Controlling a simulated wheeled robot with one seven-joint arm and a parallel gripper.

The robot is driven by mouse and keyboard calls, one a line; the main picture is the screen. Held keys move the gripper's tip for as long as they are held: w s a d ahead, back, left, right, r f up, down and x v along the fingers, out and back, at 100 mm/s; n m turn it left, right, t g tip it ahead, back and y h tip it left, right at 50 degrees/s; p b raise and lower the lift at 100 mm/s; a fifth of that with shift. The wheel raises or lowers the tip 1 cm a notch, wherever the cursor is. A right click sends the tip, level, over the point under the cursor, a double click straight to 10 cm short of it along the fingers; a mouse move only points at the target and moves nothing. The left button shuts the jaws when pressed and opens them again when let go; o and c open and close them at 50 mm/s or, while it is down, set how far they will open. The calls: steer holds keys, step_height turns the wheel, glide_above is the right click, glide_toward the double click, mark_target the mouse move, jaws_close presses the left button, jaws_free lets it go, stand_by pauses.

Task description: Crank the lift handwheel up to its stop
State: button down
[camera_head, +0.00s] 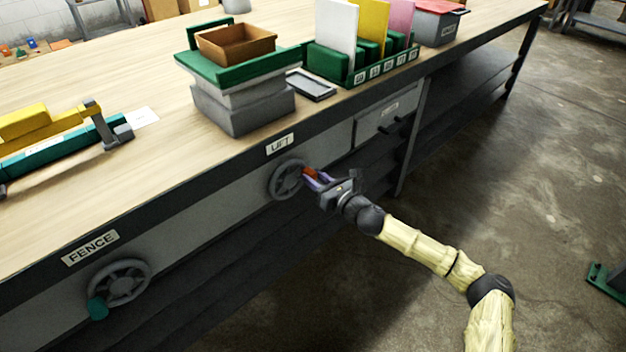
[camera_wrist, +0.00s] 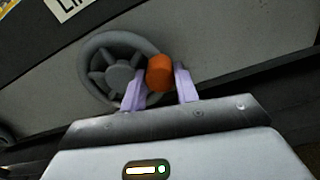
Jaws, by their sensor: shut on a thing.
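The lift handwheel (camera_head: 286,180) is a grey spoked wheel on the bench's front panel, under the LIFT label (camera_head: 280,144). It also shows in the wrist view (camera_wrist: 112,70). Its orange knob (camera_wrist: 160,72) is at the right side of the rim in both views. My gripper (camera_head: 314,180) is shut on the orange knob, with a purple finger on each side of it. Above the wheel, the lift (camera_head: 240,110) stands on the bench as a grey base with a green top, and a brown tray (camera_head: 236,46) sits on top.
The FENCE handwheel (camera_head: 118,284) with a green knob is at the lower left. A drawer (camera_head: 386,116) with dark handles is right of the lift wheel. A green rack (camera_head: 362,64) with coloured panels stands on the bench. The floor at right is mostly clear.

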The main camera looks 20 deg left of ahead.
steer(key=shift+f, duration=0.25)
steer(key=c, duration=1.1)
jaws_free()
steer(key=shift+o, duration=0.2)
steer(key=shift+r, duration=0.1)
steer(key=shift+r, duration=0.1)
step_height(320, 180, up, 10)
steer(key=p, duration=0.3)
steer(key=shift+s, duration=0.1)
